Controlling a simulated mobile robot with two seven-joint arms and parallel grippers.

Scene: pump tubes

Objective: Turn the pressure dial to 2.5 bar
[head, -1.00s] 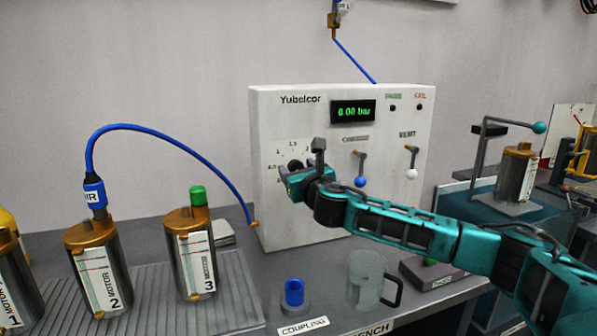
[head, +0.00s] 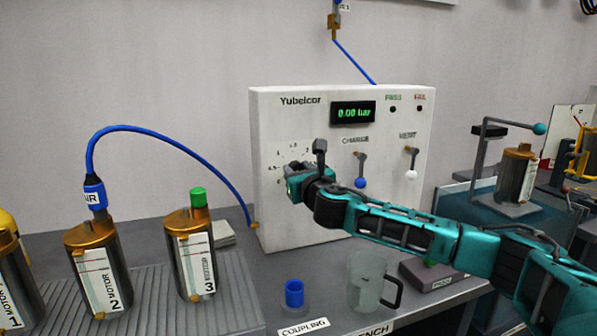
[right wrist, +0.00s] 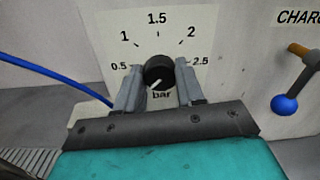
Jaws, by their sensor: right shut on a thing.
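The pressure dial is a round black knob (right wrist: 158,74) on a white scale plate marked 0.5, 1, 1.5, 2 and 2.5 bar. Its white pointer mark points to the lower left, below the 0.5 mark. My right gripper (right wrist: 159,68) is shut on the knob, one grey finger on each side. In the head view my right gripper (head: 298,182) hides the knob against the panel. The green display (head: 353,113) on the white test panel (head: 270,215) reads 0.00 bar. My left gripper is not in view.
The charge lever (head: 360,182) with a blue ball and the vent lever (head: 411,174) with a white ball hang right of the dial. A blue hose (head: 170,140) arches left of the panel. Motors, a blue coupling (head: 294,293) and a clear mug (head: 367,283) stand in front.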

